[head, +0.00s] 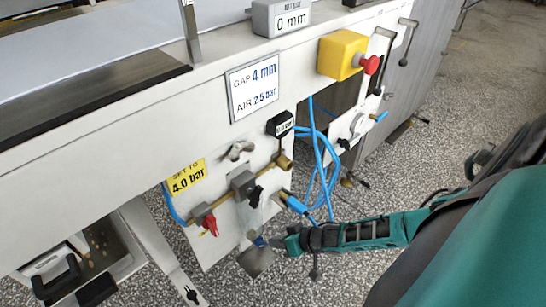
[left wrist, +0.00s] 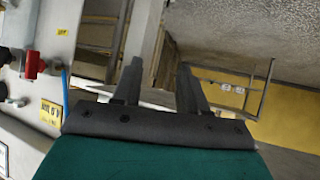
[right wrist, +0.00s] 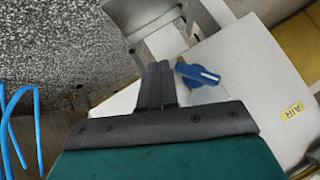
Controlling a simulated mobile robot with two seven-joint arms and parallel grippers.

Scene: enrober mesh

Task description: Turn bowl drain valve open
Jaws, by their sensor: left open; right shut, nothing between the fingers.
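A small blue valve handle (head: 260,241) sits low on the white panel, above a grey metal plate-like part (head: 257,262). In the right wrist view a blue handle with a white stripe (right wrist: 198,74) lies just right of the fingertips. I cannot tell whether they touch. I read no drain label on it. My right gripper (head: 276,243) is shut and empty beside the handle; its fingers also show in the right wrist view (right wrist: 158,68). My left gripper (left wrist: 158,75) is open and empty, outside the head view.
The white panel carries a red valve handle (head: 210,224), a grey regulator (head: 243,185), a small gauge display (head: 280,124) and a yellow label (head: 187,177). Loose blue hoses (head: 322,155) hang near my right arm. A yellow box with a red button (head: 343,55) sticks out above.

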